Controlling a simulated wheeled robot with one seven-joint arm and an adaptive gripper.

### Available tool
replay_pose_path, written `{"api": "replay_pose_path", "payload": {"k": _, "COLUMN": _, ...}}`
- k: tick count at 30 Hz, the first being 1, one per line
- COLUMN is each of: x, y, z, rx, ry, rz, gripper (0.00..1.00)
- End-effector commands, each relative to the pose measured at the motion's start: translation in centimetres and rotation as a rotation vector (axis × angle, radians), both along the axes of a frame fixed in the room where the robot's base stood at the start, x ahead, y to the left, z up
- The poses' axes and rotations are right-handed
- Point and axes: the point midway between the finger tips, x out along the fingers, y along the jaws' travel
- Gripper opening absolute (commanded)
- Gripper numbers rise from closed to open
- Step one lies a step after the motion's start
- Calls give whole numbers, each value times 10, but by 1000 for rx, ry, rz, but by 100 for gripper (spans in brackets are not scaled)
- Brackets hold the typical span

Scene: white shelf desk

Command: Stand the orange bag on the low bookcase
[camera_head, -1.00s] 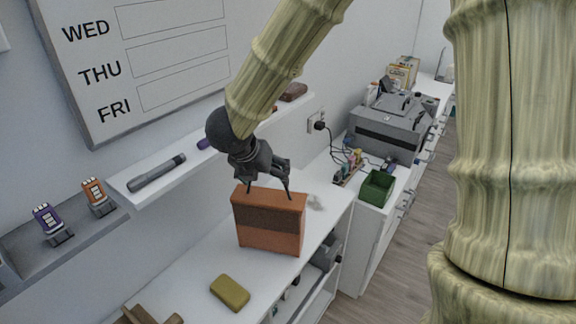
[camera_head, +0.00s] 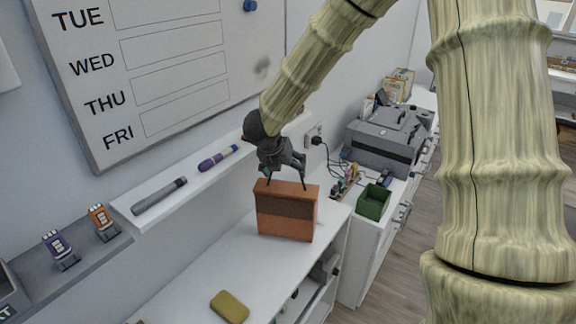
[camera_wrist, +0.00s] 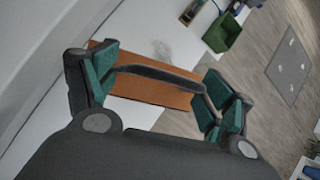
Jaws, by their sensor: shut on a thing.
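The orange bag (camera_head: 287,212) is a boxy bag with a darker brown band, upright at the far part of the low white bookcase (camera_head: 190,272). I cannot tell whether its base touches the white top. My gripper (camera_head: 287,180) is above the bag, its fingers pointing down at the bag's top. In the wrist view my gripper (camera_wrist: 158,88) has its green-padded fingers at both ends of the bag's dark handle, shut on it. The orange top of the bag (camera_wrist: 150,90) shows below the handle.
A yellow block (camera_head: 229,306) lies near the front of the bookcase top. A wall shelf (camera_head: 150,212) with a flashlight (camera_head: 159,196) and purple tool (camera_head: 218,158) runs behind. A green bin (camera_head: 373,202) and grey printer (camera_head: 388,142) stand right, on a farther cabinet.

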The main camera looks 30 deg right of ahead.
Motion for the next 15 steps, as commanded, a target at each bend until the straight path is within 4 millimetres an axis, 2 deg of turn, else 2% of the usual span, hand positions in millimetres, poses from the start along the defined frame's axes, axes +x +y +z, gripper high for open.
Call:
{"api": "replay_pose_path", "payload": {"k": 9, "x": 15, "y": -23, "z": 2, "rx": 0, "ry": 0, "rz": 1, "gripper": 29}}
{"api": "replay_pose_path", "payload": {"k": 15, "x": 14, "y": -22, "z": -10, "rx": -1, "ry": 1, "rz": 1, "gripper": 29}}
